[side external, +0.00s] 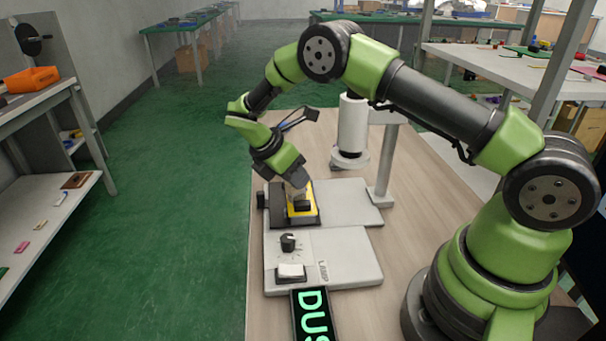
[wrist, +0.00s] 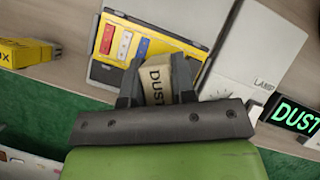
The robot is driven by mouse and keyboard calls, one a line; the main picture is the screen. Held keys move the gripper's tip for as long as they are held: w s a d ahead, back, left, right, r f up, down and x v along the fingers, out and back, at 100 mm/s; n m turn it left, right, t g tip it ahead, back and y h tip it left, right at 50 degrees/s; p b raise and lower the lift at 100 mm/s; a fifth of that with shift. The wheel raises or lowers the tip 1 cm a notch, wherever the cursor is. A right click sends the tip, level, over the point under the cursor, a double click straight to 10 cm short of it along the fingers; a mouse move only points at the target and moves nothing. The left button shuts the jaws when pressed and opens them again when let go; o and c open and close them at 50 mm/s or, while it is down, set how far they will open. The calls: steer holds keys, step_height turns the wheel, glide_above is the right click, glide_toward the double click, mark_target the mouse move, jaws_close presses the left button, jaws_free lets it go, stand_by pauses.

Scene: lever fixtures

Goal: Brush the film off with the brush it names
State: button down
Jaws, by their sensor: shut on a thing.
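My gripper (wrist: 158,88) is shut on a tan brush block (wrist: 155,86) marked DUST. In the side view my gripper (side external: 299,194) points down, low over a yellow plate (side external: 291,213) on the stand's base. In the wrist view the yellow plate (wrist: 165,46) carries a red, a white and a blue strip, the white one (wrist: 123,45) in the middle. The display (side external: 313,314) shows DUS, cut by the frame edge; in the wrist view the display (wrist: 292,116) reads DUST. My jaws hide part of the plate. I cannot make out the film or whether the brush touches the plate.
A white column (side external: 351,125) on a post stands just right of my gripper. A lamp panel (side external: 345,262) with a black knob (side external: 288,242) and a white switch (side external: 291,272) lies in front. A yellow block (wrist: 28,52) ending in X lies left in the wrist view.

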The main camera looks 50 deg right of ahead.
steer(key=shift+w+a, duration=1.15)
step_height(320, 180, up, 8)
